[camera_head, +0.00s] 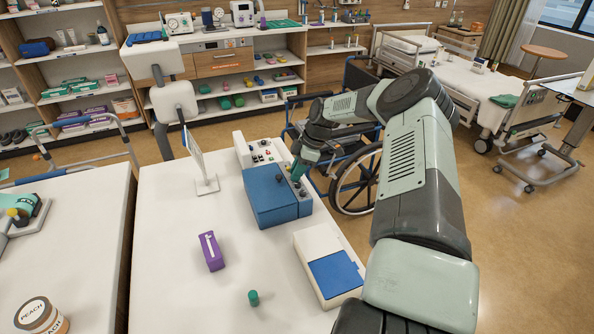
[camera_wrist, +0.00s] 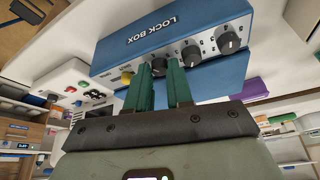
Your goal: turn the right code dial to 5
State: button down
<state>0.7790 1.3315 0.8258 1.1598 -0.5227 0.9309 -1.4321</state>
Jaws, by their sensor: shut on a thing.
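The blue lock box (camera_head: 268,203) stands on the white table, with its dial panel on the right side. In the wrist view the lock box (camera_wrist: 150,40) appears with its lettering upside down. Three dark dials sit in a row: one dial (camera_wrist: 229,40) to the right, a middle dial (camera_wrist: 190,54), and the leftmost dial (camera_wrist: 158,66), nearest a yellow knob (camera_wrist: 126,77). My gripper (camera_wrist: 163,76) is shut on the leftmost dial, its green fingers on either side. In the head view my gripper (camera_head: 297,172) is at the panel's far end. The held dial's pointer and number cannot be read.
A white device (camera_head: 255,150) with small knobs stands just behind the box. A sign on a stand (camera_head: 203,170), a purple box (camera_head: 211,251), a green cylinder (camera_head: 253,298) and a white-and-blue case (camera_head: 328,265) are on the table. A wheelchair (camera_head: 355,180) stands close beyond the table's right edge.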

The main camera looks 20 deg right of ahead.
jog(key=m+t, duration=0.1)
jog(key=m, duration=0.3)
jog(key=shift+s+h, duration=0.2)
jog(key=shift+h, duration=0.2)
jog(key=m, duration=0.1)
jog(key=m+t+h, duration=0.1)
jog(key=m, duration=0.2)
jog(key=shift+s+a+m+t, duration=0.15)
jog(key=shift+a+m+t, duration=0.15)
jog(key=shift+m, duration=0.1)
jog(key=m, duration=0.1)
jog(key=m+h, duration=0.1)
jog(key=m, duration=0.1)
jog(key=shift+a+t+h, duration=0.2)
jog(key=shift+t+h, duration=0.1)
jog(key=shift+a+m+h, duration=0.1)
jog(key=shift+m+h, duration=0.6)
jog(key=shift+m, duration=1.4)
jog(key=c, duration=1.3)
grip_release()
